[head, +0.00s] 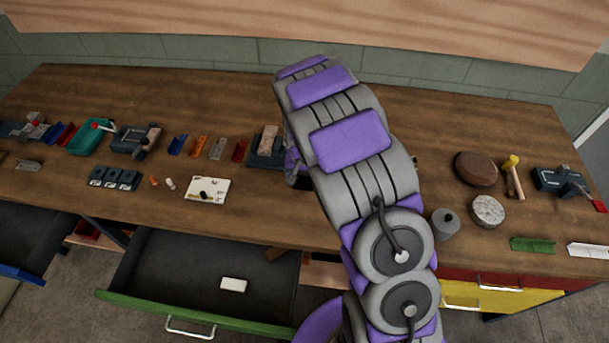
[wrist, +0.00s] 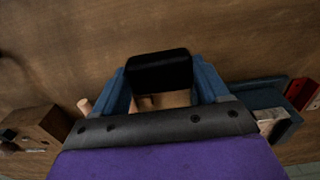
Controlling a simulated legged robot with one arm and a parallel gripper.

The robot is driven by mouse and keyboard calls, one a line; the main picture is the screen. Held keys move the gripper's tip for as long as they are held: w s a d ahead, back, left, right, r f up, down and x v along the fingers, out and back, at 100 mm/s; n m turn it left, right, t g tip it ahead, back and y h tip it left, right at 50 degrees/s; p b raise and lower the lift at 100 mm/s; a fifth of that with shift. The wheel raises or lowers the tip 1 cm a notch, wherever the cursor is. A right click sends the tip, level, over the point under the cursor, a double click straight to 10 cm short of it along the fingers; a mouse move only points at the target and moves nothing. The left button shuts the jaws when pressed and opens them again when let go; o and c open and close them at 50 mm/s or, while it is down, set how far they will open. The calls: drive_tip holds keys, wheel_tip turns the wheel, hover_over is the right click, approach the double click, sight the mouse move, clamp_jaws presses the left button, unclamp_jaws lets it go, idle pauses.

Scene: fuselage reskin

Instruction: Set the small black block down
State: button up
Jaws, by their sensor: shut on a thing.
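The small black block (wrist: 160,68) is between the two blue fingers of my gripper (wrist: 160,84) in the wrist view. My gripper is shut on it, with a finger on each side. Brown wooden bench top shows beyond the block; I cannot tell whether the block touches it. In the head view my grey and purple arm hides the block and most of the gripper.
The wooden workbench (head: 250,205) has free room at its front middle. A white plate (head: 207,190), a dark slotted block (head: 114,178) and a green tray (head: 90,137) stand left. A brown round disc (head: 475,168) and a mallet (head: 513,177) lie right. A green-fronted drawer (head: 150,308) is open.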

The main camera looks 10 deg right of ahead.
drive_tip(key=w, duration=0.1)
drive_tip(key=w+d, duration=0.1)
drive_tip(key=w, duration=0.1)
drive_tip(key=shift+w+d+f, duration=0.25)
drive_tip(key=shift+w+d, duration=0.05)
drive_tip(key=shift+d, duration=0.05)
drive_tip(key=shift+w+a, duration=0.15)
drive_tip(key=shift+w, duration=0.25)
drive_tip(key=shift+d+f+b, duration=0.2)
drive_tip(key=shift+f+b, duration=0.55)
drive_tip(key=shift+f, duration=1.1)
drive_tip(key=shift+r, duration=0.1)
drive_tip(key=o, duration=1.2)
drive_tip(key=shift+a, duration=0.15)
